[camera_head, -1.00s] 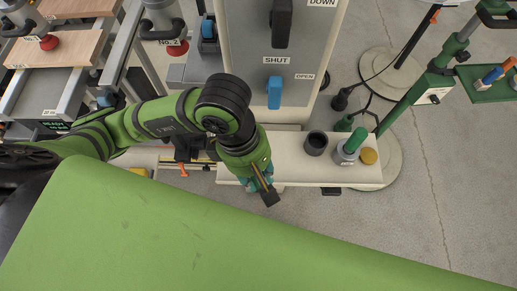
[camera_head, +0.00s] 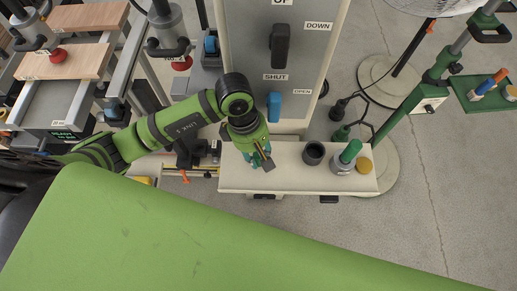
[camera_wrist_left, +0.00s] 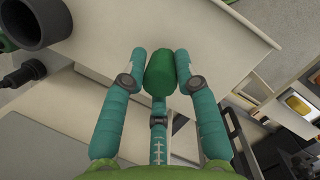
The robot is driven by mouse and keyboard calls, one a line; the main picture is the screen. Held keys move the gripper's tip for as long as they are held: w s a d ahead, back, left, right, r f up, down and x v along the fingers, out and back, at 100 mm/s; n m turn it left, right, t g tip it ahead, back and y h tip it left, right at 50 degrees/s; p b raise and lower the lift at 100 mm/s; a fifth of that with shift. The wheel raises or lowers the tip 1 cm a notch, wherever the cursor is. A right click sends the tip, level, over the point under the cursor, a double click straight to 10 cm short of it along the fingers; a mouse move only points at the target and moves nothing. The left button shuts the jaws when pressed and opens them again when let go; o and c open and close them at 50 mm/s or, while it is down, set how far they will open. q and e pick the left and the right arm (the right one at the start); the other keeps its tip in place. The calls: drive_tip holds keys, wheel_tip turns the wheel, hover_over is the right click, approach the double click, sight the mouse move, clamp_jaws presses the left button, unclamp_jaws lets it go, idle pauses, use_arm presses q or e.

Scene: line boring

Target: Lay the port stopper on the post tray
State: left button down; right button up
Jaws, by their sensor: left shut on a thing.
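My left gripper (camera_head: 264,158) is over the left end of a white shelf. In the left wrist view its teal fingers (camera_wrist_left: 159,75) are closed around a dark green, tapered plug (camera_wrist_left: 159,74), which looks like the port stopper. Its lower part is hidden among the fingers. In the head view the arm and fingers largely hide the plug. The post tray (camera_head: 477,101), a small green tray on a green post, is far to the right of the gripper and holds several coloured sticks. My right gripper is not in view.
On the white shelf (camera_head: 280,183) stand a dark cup (camera_head: 313,153), a green-handled item in a grey holder (camera_head: 349,153) and a yellow disc (camera_head: 365,166). A grey panel (camera_head: 250,50) with a blue lever (camera_head: 274,105) rises behind. The green post (camera_head: 405,105) slants on the right.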

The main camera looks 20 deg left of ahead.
use_arm(q)
drive_tip(key=shift+w, duration=0.15)
drive_tip(key=shift+f, duration=0.35)
drive_tip(key=c, duration=0.9)
unclamp_jaws()
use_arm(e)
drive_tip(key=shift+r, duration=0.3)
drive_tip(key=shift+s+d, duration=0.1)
use_arm(q)
drive_tip(key=shift+r, duration=0.25)
drive_tip(key=shift+w+a+r, duration=0.15)
drive_tip(key=shift+r, duration=0.15)
drive_tip(key=b+v, duration=0.3)
drive_tip(key=v, duration=0.8)
drive_tip(key=shift+r, duration=0.1)
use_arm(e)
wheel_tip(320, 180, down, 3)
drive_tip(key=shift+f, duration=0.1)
